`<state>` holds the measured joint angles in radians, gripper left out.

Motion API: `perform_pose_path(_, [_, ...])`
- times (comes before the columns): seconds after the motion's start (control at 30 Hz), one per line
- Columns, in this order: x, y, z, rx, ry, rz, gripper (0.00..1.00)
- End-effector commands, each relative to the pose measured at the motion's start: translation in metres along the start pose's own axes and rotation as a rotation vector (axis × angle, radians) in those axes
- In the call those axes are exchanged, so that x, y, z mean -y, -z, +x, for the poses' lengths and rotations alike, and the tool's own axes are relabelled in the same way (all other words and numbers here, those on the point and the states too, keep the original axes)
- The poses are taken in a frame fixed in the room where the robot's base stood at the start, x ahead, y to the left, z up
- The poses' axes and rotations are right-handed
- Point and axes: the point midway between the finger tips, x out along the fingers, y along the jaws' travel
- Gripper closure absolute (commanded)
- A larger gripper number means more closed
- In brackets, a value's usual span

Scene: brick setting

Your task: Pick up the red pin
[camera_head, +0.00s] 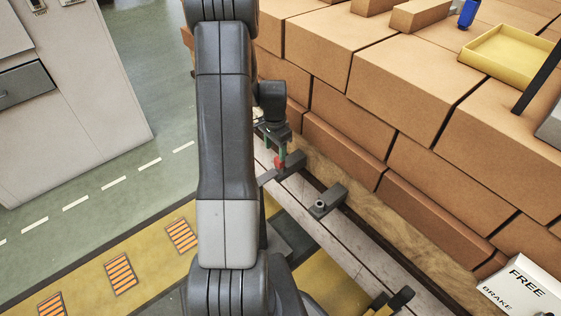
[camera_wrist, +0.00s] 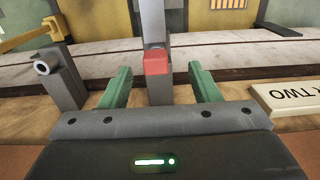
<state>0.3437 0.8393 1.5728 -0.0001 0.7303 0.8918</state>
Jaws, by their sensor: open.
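The red pin (camera_wrist: 157,62) shows in the wrist view as a small red block at the end of a grey bar (camera_wrist: 153,22). My gripper (camera_wrist: 161,78) is open, with one green finger on either side of the pin. A gap shows between each finger and the pin. In the head view the red pin (camera_head: 279,162) is small, beside my gripper (camera_head: 275,145), which is partly hidden behind my arm. The pin's lower part is hidden in both views.
A grey bracket with a round hole (camera_head: 320,207) stands close by; it also shows in the wrist view (camera_wrist: 60,78). Large brown blocks (camera_head: 420,100) fill the right side, with a yellow tray (camera_head: 515,52) on top. A "FREE BRAKE" sign (camera_head: 520,289) is at lower right.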

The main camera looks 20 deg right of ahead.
Motion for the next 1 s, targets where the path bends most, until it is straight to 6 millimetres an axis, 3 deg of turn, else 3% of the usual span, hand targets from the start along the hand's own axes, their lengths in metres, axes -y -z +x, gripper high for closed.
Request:
perform_pose_path(0.1, [-0.001,0.0,0.02,0.001,-0.002,0.0,0.44])
perform_pose_path(0.37, [-0.002,0.002,0.038,0.001,-0.001,0.001,0.44])
perform_pose_path(0.6, [-0.006,0.006,0.072,0.002,-0.002,-0.001,0.44])
perform_pose_path(0.97, [-0.006,0.007,0.082,0.0,0.0,0.0,0.44])
perform_pose_path(1.0, [-0.006,0.007,0.082,0.0,0.0,0.0,0.5])
